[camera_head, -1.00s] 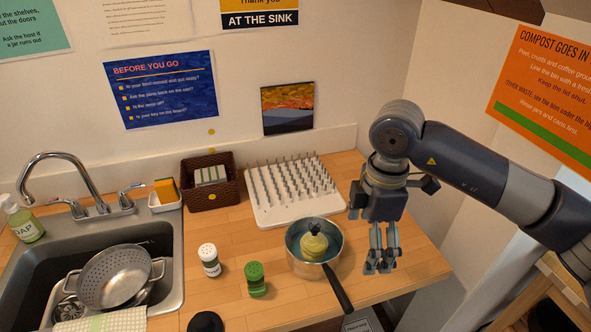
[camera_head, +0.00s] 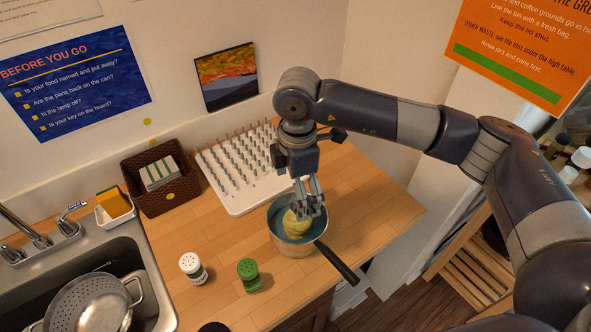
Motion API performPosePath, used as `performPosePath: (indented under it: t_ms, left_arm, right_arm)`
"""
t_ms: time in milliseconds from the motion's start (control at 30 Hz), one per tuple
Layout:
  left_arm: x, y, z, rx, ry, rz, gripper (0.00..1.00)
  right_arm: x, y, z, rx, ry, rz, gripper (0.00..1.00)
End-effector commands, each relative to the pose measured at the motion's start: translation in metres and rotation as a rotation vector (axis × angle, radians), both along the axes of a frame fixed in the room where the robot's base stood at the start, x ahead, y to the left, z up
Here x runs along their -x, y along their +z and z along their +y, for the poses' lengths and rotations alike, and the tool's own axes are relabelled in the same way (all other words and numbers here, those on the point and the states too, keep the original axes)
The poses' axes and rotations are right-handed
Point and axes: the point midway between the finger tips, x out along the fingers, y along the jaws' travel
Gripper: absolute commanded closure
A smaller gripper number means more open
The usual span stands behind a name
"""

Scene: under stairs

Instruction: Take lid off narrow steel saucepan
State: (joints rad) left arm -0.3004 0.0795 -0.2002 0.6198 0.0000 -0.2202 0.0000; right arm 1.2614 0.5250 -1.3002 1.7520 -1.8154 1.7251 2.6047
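A steel saucepan (camera_head: 282,243) with a long dark handle (camera_head: 338,263) stands on the wooden counter near its front edge. Inside its bluish rim sits a rounded yellow thing (camera_head: 297,224); I cannot tell whether it is a lid or contents. My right gripper (camera_head: 309,212) points down over the saucepan, its fingers apart beside the top of the yellow thing. The fingers hide part of that top, and contact is unclear. My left gripper is not in view.
A spiked white drying rack (camera_head: 240,208) stands behind the saucepan. A green-topped shaker (camera_head: 249,274) and a white-topped shaker (camera_head: 192,267) stand to its left. A brown basket (camera_head: 180,199) and the sink with a colander (camera_head: 90,305) are farther left. Counter to the right is clear.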

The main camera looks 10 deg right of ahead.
Motion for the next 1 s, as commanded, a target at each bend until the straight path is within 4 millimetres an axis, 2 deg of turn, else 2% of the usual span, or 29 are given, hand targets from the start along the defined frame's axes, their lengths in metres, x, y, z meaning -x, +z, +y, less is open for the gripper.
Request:
performPosePath:
  t_ms: [33, 300, 500, 733, 767, 1000]
  left_arm:
    - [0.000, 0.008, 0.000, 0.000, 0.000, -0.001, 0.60]
    - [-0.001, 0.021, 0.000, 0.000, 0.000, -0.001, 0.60]
    - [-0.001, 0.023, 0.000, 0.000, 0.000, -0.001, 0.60]
    - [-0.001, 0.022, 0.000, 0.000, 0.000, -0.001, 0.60]
    - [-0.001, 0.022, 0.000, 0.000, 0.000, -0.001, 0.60]
    - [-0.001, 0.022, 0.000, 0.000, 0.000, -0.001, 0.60]
  right_arm:
    - [0.001, -0.007, -0.001, 0.003, 0.000, 0.005, 0.04]
    - [0.000, -0.046, 0.000, 0.000, -0.001, 0.002, 0.04]
    - [0.000, -0.057, 0.000, 0.000, 0.001, 0.000, 0.04]
    - [0.000, -0.058, 0.000, 0.000, 0.001, -0.001, 0.04]
    - [0.000, -0.058, 0.000, 0.000, 0.001, -0.001, 0.09]
    - [0.000, -0.058, 0.000, 0.000, 0.001, -0.001, 0.63]
